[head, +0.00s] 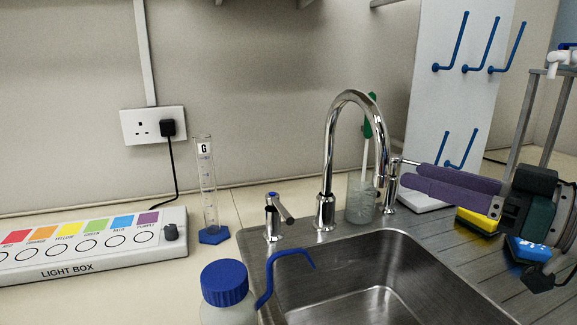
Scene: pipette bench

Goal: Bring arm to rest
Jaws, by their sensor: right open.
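My right gripper (412,176) comes in from the right with its purple fingers pointing left. It is open, and I see nothing held between the fingers. The fingertips are close to the right side of the chrome tap (328,165) in the picture; I cannot tell whether they touch it. The fingers are above the sink's right rim and the ribbed drainer. My left gripper is not in view.
The steel sink (470,290) fills the lower middle. A glass beaker (357,205) holding a green-topped item stands behind the tap. A measuring cylinder (207,195), light box (110,245) and blue-capped bottle (225,284) are at left. A yellow sponge (478,221) lies under my right gripper.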

